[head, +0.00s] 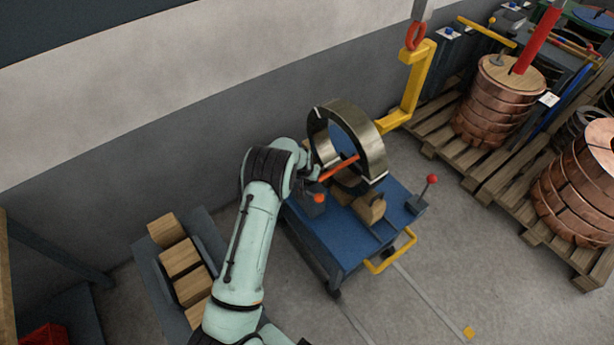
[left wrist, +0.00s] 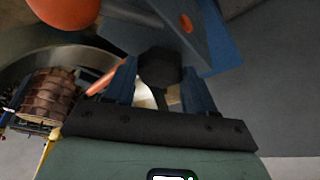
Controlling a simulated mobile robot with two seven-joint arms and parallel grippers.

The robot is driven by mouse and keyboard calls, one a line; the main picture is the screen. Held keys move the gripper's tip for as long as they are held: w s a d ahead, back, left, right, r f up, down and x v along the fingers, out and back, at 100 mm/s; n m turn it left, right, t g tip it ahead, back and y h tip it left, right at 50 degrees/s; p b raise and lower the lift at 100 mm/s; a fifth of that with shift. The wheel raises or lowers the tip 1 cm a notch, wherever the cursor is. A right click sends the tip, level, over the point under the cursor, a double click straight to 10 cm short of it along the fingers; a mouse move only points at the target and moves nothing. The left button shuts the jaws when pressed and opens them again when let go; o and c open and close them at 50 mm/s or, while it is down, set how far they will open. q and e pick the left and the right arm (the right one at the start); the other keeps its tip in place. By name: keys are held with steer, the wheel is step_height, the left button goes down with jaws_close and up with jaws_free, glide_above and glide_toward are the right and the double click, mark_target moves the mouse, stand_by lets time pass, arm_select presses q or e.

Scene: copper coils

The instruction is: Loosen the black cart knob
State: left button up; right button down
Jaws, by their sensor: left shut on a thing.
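The black knob (left wrist: 159,66) shows in the left wrist view, between the two blue fingers of my left gripper (left wrist: 160,84). The fingers are shut on it from both sides. The knob sits against a blue metal part of the cart. In the head view my left gripper (head: 307,178) is at the left end of the blue cart (head: 340,240), and the knob is hidden there behind my arm. My right gripper is in neither view.
A large metal ring (head: 372,140) stands on the cart, with an orange bar (head: 338,168) and an orange ball (head: 319,198) close to my gripper. A yellow hook frame (head: 412,85) is behind. Wooden blocks (head: 180,258) lie left; copper coils (head: 490,110) stand on pallets right.

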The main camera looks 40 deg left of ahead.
arm_select(q)
steer(key=shift+w+d+r+n+y+p, duration=0.15)
steer(key=shift+n+y+p, duration=0.15)
steer(key=shift+n, duration=0.5)
steer(key=n+g+y+p, duration=0.1)
steer(key=n, duration=0.2)
steer(key=shift+w+n+p, duration=0.15)
steer(key=shift+n+p, duration=0.15)
steer(key=shift+p, duration=0.1)
steer(key=n+g, duration=0.1)
steer(key=n, duration=0.1)
steer(key=shift+d+n+y+p, duration=0.1)
steer(key=shift+n+y+p, duration=0.3)
steer(key=shift+w+n+g+y, duration=0.15)
steer(key=shift+n+g, duration=0.25)
steer(key=shift+n, duration=0.65)
steer(key=shift+s+n+g+y, duration=0.15)
steer(key=shift+n+g, duration=0.25)
steer(key=shift+n, duration=0.65)
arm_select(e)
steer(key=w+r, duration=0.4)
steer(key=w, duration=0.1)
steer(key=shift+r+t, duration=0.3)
arm_select(q)
steer(key=shift+w, duration=0.1)
steer(key=o, duration=1)
steer(key=shift+o, duration=0.2)
